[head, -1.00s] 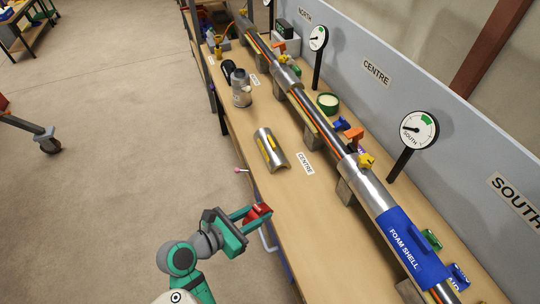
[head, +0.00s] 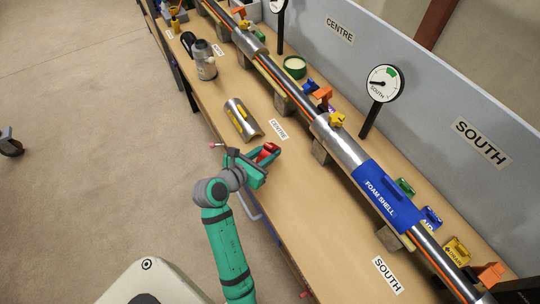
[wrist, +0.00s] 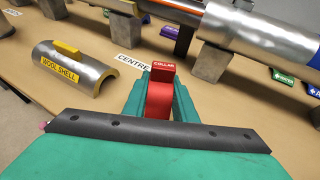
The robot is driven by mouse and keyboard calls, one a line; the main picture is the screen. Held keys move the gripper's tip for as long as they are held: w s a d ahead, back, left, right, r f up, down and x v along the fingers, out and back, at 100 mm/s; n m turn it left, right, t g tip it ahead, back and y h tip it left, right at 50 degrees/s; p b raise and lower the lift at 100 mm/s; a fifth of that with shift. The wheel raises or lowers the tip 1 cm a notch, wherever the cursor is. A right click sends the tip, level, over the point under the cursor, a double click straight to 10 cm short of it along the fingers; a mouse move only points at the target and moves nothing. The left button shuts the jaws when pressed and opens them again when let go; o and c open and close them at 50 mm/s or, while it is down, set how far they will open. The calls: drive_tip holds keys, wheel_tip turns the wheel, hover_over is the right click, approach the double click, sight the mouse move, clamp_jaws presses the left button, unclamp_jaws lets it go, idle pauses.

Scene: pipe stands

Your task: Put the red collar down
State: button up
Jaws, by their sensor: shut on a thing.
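The red collar (head: 267,151) is held between the fingers of my gripper (head: 262,160), over the near edge of the bench. In the wrist view the red collar (wrist: 160,98) sits between the two green fingers (wrist: 160,105), its "COLLAR" label facing up. My gripper is shut on it. Whether the collar touches the bench top cannot be told; it looks to be above it. The bench top (head: 290,180) is bare close to the gripper.
A wool shell (head: 241,120) lies beside the "CENTRE" label (head: 278,129). The pipe with a blue foam shell (head: 387,197) runs along the bench on blocks. Gauges stand behind it. Bare bench lies between the "CENTRE" and "SOUTH" labels (head: 388,275).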

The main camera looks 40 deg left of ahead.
drive_tip(key=shift+w+a+f, duration=0.15)
drive_tip(key=shift+w+f, duration=0.3)
drive_tip(key=shift+f, duration=0.1)
drive_tip(key=shift+w+a+f, duration=0.15)
drive_tip(key=shift+w+f, duration=0.25)
drive_tip(key=shift+f, duration=1.65)
drive_tip(key=shift+f, duration=0.1)
drive_tip(key=o, duration=1.1)
drive_tip(key=shift+c, duration=0.2)
drive_tip(key=v, duration=1.2)
drive_tip(key=shift+r, duration=0.2)
